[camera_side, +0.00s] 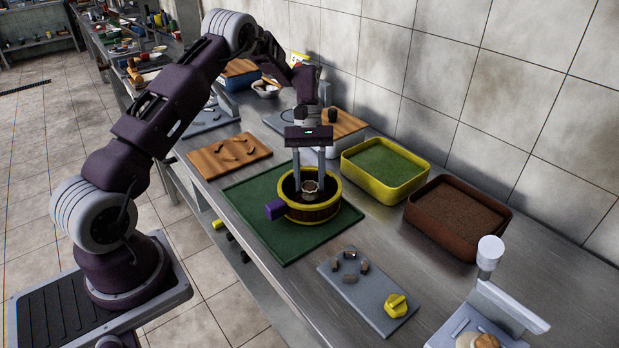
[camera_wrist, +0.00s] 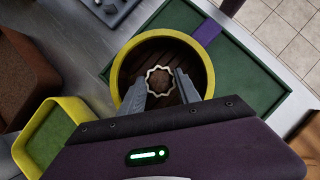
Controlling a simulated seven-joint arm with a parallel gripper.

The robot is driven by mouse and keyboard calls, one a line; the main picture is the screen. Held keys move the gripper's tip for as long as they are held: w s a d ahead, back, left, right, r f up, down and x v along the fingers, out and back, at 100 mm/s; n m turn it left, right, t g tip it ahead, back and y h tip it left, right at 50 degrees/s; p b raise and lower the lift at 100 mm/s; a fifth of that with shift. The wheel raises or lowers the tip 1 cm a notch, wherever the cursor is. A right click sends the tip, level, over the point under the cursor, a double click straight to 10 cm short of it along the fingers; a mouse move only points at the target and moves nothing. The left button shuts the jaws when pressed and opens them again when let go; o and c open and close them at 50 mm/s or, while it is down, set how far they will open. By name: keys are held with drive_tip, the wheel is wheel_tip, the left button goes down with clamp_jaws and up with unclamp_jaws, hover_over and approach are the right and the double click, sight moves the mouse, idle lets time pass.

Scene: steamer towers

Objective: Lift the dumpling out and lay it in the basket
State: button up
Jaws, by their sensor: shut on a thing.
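A round steamer basket with a yellow rim (camera_side: 291,213) and a purple handle stands on a green mat (camera_side: 259,202); its rim also shows in the wrist view (camera_wrist: 207,63). Inside it is a small brown piece with a pale scalloped rim (camera_side: 310,186), apparently the dumpling; it also shows in the wrist view (camera_wrist: 160,69). My gripper (camera_side: 311,192) points straight down into the basket. Its two fingers are shut on this piece, one on each side. The piece sits below the basket's rim; I cannot tell if it touches the floor.
A yellow tray with a green inside (camera_side: 386,169) and a brown tray (camera_side: 457,217) stand behind and to the right. A grey board (camera_side: 366,292) with small pieces and a yellow lump (camera_side: 396,304) lies in front. A wooden board (camera_side: 229,156) lies left. A white stand (camera_side: 506,305) is front right.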

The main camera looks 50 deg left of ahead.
drive_tip(key=shift+f, duration=0.45)
drive_tip(key=o, duration=1.3)
drive_tip(key=v, duration=0.7)
